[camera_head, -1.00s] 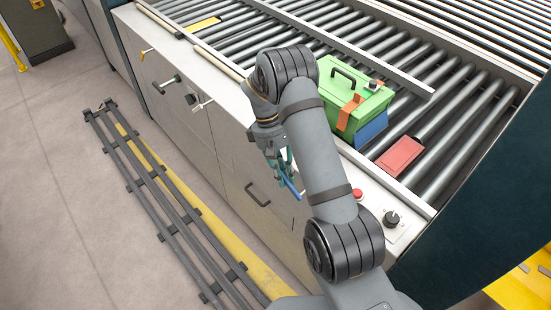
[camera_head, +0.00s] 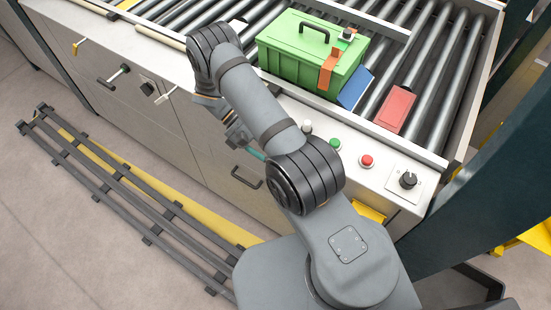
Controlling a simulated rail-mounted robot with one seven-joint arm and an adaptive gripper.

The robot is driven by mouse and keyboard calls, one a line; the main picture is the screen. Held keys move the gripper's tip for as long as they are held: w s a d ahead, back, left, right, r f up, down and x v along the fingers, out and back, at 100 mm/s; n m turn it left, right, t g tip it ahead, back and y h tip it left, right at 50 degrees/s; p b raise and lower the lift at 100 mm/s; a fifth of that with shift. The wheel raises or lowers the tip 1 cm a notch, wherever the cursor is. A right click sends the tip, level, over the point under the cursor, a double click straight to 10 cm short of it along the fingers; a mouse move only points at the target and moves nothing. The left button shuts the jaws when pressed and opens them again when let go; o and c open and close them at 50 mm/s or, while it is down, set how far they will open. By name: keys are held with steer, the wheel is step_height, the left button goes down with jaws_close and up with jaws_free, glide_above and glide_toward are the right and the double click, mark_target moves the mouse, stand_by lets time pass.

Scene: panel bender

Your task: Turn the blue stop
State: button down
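My gripper (camera_head: 247,147) hangs in front of the cabinet's front face. My own arm link covers most of it, including the fingertips, so its opening is hidden. No blue stop shows clearly on the cabinet front now; that area beside the gripper is behind my arm. The one clear blue thing is a blue plate (camera_head: 357,88), tilted against the right side of the green box (camera_head: 300,62) on the rollers. My gripper is apart from this plate, lower and to the left.
The white ledge carries a white button (camera_head: 307,127), a green button (camera_head: 335,145), a red button (camera_head: 367,160) and a black knob (camera_head: 408,180). A red block (camera_head: 395,108) lies on the rollers. Black handles (camera_head: 245,178) stick out of the cabinet. Grey rails (camera_head: 130,195) run along the floor.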

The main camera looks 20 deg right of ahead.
steer(key=shift+f, duration=0.1)
stand_by(0.3)
steer(key=c, duration=1.7)
jaws_free()
steer(key=shift+o, duration=0.2)
steer(key=shift+w, duration=0.1)
steer(key=v, duration=1.2)
steer(key=shift+f, duration=0.1)
